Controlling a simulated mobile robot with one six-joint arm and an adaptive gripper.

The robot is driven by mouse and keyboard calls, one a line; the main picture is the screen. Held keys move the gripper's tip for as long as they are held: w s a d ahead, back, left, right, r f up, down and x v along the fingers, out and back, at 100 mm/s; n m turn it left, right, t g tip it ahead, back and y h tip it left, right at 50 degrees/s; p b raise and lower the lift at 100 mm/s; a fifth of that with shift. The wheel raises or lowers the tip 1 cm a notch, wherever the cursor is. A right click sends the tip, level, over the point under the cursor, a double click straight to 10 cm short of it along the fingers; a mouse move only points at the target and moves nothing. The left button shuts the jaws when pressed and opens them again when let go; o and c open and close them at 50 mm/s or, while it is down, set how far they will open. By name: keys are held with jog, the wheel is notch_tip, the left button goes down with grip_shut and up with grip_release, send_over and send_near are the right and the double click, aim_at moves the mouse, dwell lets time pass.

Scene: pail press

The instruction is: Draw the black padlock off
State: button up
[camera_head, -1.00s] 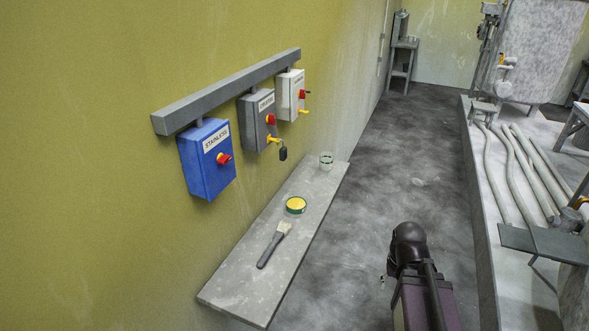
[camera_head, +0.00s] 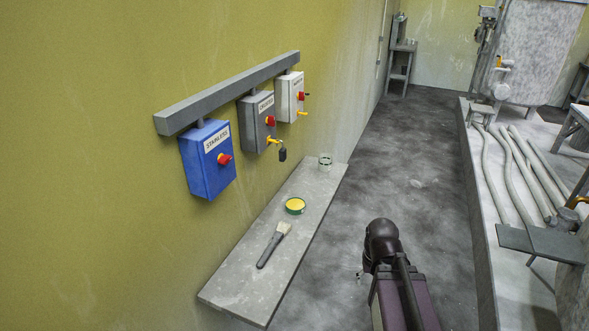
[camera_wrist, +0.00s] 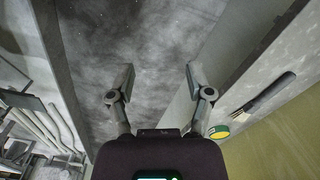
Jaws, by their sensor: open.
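The black padlock (camera_head: 282,155) hangs from the yellow hasp (camera_head: 275,141) under the red switch of the grey middle box (camera_head: 257,122). It is small in the head view, and the wrist view does not show it. My gripper (camera_wrist: 160,78) shows in the wrist view with its two fingers spread apart and nothing between them. It is over the floor, well apart from the padlock. In the head view my arm is at the lower right, and the fingers cannot be made out there.
A blue box (camera_head: 208,160) and a white box (camera_head: 290,96) flank the grey one under a wall rail (camera_head: 230,92). The floor aisle (camera_head: 410,150) is clear.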

jog(key=w+a+r+m+t+y+b, duration=0.1)
jog(key=w+a+r+m+t+y, duration=0.25)
jog(key=w+a, duration=0.5)
jog(key=w+a+r+m+t+y+b, duration=0.1)
jog(key=w+a+m+t+y, duration=0.25)
jog(key=w+a+m, duration=0.45)
jog(key=w+a+r+m+t+y+b, duration=0.1)
jog(key=w+r+m+t, duration=0.3)
jog(key=w+m, duration=0.4)
jog(key=w+a+r+m+t+y+b, duration=0.1)
jog(key=w+a+r+m+t, duration=0.3)
jog(key=w+m, duration=0.5)
jog(key=shift+a+r+m+y, duration=0.35)
jog(key=shift+r+m, duration=0.3)
jog(key=shift+r, duration=0.25)
jog(key=shift+w+a, duration=0.1)
jog(key=shift+w, duration=0.05)
